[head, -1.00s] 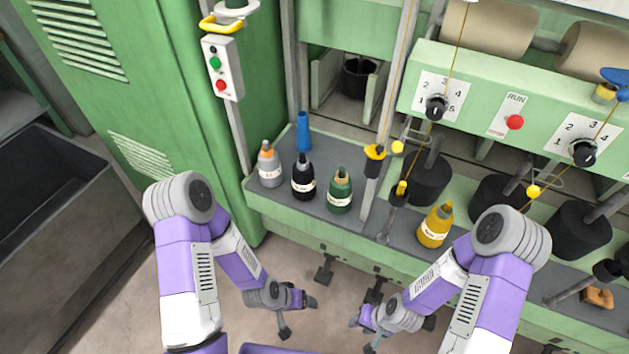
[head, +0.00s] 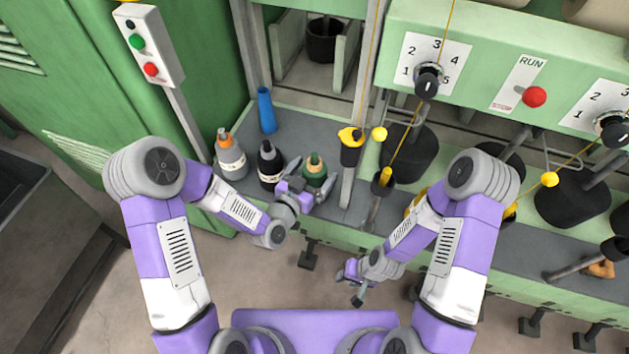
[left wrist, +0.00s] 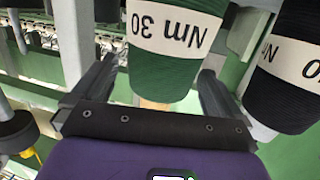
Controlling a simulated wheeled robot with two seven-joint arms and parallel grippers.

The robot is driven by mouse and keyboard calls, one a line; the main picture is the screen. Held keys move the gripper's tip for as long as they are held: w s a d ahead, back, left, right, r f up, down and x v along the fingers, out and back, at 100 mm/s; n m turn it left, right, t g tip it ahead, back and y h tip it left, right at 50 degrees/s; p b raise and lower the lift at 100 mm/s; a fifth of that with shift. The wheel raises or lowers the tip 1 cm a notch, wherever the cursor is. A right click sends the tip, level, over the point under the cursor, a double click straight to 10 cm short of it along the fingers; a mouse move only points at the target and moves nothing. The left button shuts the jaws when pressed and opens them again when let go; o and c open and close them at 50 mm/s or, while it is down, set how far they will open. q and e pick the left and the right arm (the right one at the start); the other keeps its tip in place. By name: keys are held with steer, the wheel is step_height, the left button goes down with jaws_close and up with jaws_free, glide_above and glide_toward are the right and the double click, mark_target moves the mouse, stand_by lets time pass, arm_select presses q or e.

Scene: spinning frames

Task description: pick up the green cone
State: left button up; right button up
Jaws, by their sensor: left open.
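The green cone (head: 314,170) stands on the grey shelf (head: 340,135), right of the black cone (head: 268,166). In the left wrist view the green cone (left wrist: 172,45), labelled "Nm 30", appears upside down, its pale tip towards the palm. My left gripper (head: 308,182) is open at the green cone and partly covers it in the head view. In the wrist view its fingers (left wrist: 158,75) lie on either side of the cone's upper part, with gaps visible. My right gripper (head: 350,284) is open and empty, low in front of the machine.
An upright post (head: 354,150) rises right of the green cone. A yellow cone (head: 414,203) is mostly hidden by my right arm.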

arm_select(q)
steer(key=x, duration=0.3)
steer(key=shift+w+f, duration=0.1)
steer(key=shift+c, duration=0.3)
steer(key=c, duration=1.7)
steer(key=shift+c, duration=0.2)
